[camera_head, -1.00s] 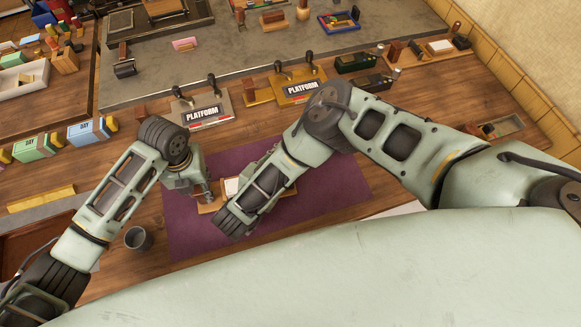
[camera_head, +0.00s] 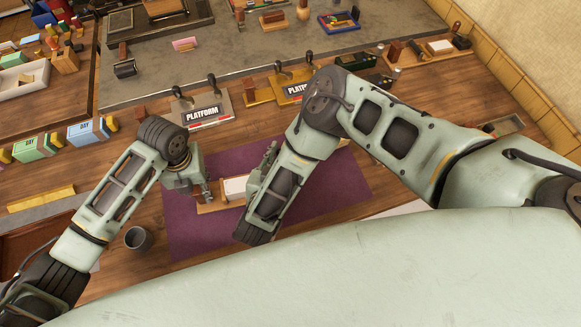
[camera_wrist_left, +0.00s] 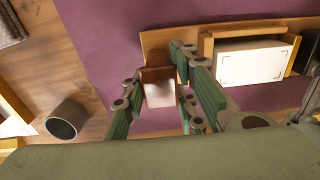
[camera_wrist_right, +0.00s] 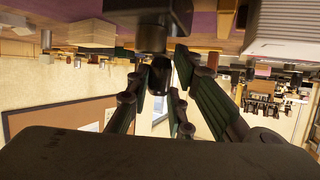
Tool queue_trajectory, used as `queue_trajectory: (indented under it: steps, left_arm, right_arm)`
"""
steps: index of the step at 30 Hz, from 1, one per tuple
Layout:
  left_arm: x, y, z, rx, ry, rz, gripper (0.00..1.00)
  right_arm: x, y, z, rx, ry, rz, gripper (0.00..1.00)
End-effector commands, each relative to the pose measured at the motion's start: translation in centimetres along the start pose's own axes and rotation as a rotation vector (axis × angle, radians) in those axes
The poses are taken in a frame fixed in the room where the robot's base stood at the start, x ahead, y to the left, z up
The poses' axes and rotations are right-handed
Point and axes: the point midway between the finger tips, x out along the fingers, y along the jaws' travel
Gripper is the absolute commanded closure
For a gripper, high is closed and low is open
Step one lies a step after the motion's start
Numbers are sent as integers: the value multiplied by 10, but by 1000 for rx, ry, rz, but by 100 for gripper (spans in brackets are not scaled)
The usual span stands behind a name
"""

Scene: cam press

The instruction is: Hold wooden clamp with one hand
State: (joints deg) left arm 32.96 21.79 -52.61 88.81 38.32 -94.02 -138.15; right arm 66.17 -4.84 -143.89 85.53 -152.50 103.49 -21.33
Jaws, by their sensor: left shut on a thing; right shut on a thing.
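The wooden clamp (camera_wrist_left: 155,75), a brown block with a pale face, stands at the left end of a wooden board (camera_wrist_left: 160,46) on the purple mat. My left gripper (camera_head: 204,192) is shut on the clamp, with a finger on each side of it in the left wrist view. A white card (camera_wrist_left: 250,62) lies in a wooden frame on the same board. My right gripper (camera_head: 264,172) is at the board's right side. In the right wrist view it is shut on a black knob (camera_wrist_right: 185,72) beside a dark block (camera_wrist_right: 150,20). My right forearm hides part of the board.
The purple mat (camera_head: 340,185) has free room to the right. A grey cup (camera_head: 138,238) stands left of the mat. Two stands marked PLATFORM (camera_head: 203,112) are behind it.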

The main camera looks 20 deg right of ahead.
Motion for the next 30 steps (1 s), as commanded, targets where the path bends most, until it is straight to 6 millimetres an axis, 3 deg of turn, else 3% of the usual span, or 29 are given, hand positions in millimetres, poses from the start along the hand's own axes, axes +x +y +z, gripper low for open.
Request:
queue_trajectory:
  steps: [30]
  left_arm:
    - [-2,-8,0,9,-4,-17,100]
  right_arm:
    - [-2,-8,1,-17,-5,-64,100]
